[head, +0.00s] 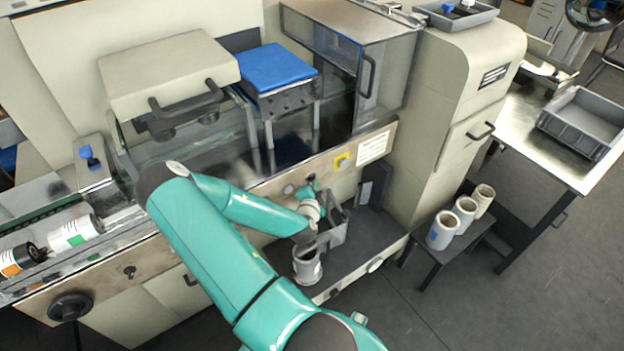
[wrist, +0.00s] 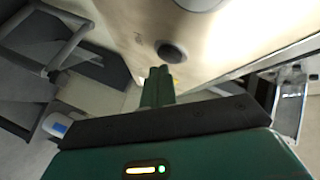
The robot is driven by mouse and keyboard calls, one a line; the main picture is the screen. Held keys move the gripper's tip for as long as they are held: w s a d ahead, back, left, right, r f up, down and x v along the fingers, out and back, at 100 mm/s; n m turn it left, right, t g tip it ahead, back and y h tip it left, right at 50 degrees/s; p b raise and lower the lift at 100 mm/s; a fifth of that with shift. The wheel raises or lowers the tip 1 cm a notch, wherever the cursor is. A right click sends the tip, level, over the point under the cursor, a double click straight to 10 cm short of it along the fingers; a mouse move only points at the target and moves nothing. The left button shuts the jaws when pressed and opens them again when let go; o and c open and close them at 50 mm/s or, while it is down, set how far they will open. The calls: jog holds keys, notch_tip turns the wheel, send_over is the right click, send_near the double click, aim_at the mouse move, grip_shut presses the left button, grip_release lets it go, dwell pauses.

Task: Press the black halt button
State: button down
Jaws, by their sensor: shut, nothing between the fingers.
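The black halt button (wrist: 172,52) is a round dark knob on the pale metal front panel (wrist: 125,25) in the wrist view. My gripper (wrist: 160,72) is shut and empty, its green fingers pointing at the panel. The fingertips appear just below the button in that view. I cannot tell whether they touch it. There the button is largely hidden at my gripper and hard to make out.
A round grey fitting (head: 288,189) is on the panel to the left. Several rolls stand on a stool (head: 438,250) at the right.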

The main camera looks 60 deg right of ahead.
jog(key=shift+w+d, duration=0.25)
jog(key=shift+w, duration=0.3)
dwell(0.9)
jog(key=shift+s, duration=0.1)
jog(key=shift+s+a, duration=0.4)
jog(key=shift+s, duration=0.3)
jog(key=shift+s, duration=0.1)
jog(key=s, duration=0.1)
jog(key=s+a, duration=0.1)
jog(key=s, duration=0.1)
jog(key=s+a, duration=0.1)
jog(key=shift+s+a, duration=0.15)
dwell(1.0)
